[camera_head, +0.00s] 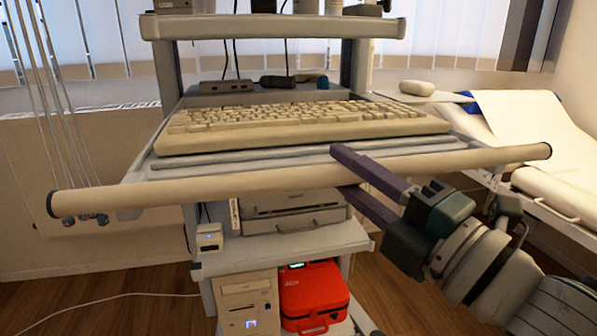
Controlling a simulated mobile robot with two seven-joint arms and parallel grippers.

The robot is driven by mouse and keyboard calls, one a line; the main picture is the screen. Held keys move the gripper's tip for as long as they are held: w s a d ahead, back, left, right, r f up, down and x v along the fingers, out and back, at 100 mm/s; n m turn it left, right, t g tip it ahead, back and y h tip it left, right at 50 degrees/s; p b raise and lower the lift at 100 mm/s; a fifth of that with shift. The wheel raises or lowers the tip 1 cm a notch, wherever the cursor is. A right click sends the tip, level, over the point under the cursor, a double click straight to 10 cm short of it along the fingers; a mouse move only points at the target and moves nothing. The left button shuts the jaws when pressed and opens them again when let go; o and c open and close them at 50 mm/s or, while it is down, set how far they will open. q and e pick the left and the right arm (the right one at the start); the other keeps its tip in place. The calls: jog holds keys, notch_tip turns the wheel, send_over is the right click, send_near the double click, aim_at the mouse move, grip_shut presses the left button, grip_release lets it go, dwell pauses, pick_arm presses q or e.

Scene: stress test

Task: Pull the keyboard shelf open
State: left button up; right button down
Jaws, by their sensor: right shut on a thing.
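The keyboard shelf (190,172) is a pale grey tray at the middle level of a cart. A beige keyboard (290,122) lies on it. A long beige handle bar (240,184) with dark end caps runs along the shelf's front edge. My right gripper (342,169) comes in from the lower right. One purple finger lies above the bar and the other below it, so it is shut on the handle bar right of its middle. The fingers hide a short part of the bar. My left gripper is not in view.
The cart's upper shelf (270,27) is above the keyboard. Below are a grey device (295,222), a beige computer (246,302) and a red case (312,294). A bed (525,125) stands at the right. Cords (50,110) hang at the left. Some wooden floor (120,318) is clear.

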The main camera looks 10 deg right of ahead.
jog(key=shift+w, duration=0.15)
jog(key=c, duration=0.6)
grip_release()
jog(key=v, duration=1)
jog(key=shift+r, duration=0.1)
